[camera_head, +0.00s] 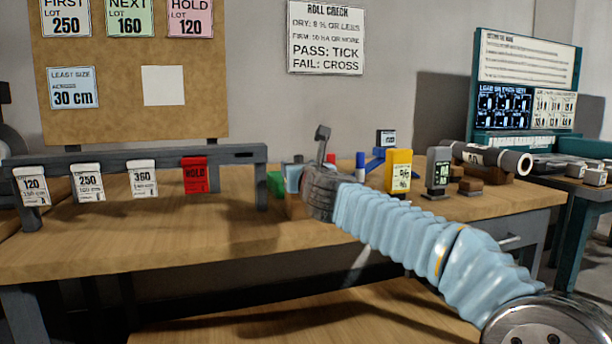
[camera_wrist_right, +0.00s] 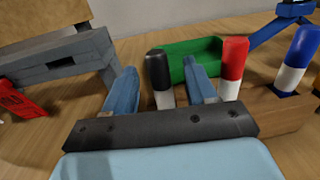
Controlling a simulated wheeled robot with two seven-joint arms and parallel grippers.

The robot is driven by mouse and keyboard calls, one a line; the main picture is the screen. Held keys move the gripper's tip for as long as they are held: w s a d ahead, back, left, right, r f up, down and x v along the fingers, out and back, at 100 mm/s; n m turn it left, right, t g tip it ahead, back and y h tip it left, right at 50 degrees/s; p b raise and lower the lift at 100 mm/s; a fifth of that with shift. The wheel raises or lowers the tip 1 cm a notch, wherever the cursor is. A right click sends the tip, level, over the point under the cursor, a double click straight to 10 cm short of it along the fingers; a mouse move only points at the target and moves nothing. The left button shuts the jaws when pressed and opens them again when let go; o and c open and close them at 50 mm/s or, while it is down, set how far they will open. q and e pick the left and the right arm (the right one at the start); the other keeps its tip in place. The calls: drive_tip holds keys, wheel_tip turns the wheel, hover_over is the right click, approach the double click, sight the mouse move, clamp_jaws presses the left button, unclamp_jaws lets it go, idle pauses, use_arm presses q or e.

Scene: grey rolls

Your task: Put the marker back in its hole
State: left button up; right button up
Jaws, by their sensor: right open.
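A black-capped marker with a white body (camera_wrist_right: 158,78) stands between the two blue fingers of my right gripper (camera_wrist_right: 160,72) in the right wrist view. Gaps show between it and the fingers. Its lower end is hidden behind the gripper's dark bar, so I cannot tell whether it sits in a hole. A wooden block (camera_wrist_right: 262,108) lies just right of the fingers. A red marker (camera_wrist_right: 233,68) and a blue marker (camera_wrist_right: 297,58) stand upright there. In the head view my right gripper (camera_head: 292,178) is at the block, partly hidden by its wrist. My left gripper is not in view.
A green object (camera_wrist_right: 218,50) lies just behind the fingers. A grey rail (camera_head: 130,157) with hanging tags stands to the left. A yellow device (camera_head: 398,170), a grey meter (camera_head: 438,170) and a roll (camera_head: 490,158) stand right. The front left bench top (camera_head: 120,240) is clear.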

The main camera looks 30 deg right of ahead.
drive_tip(key=v, duration=1.3)
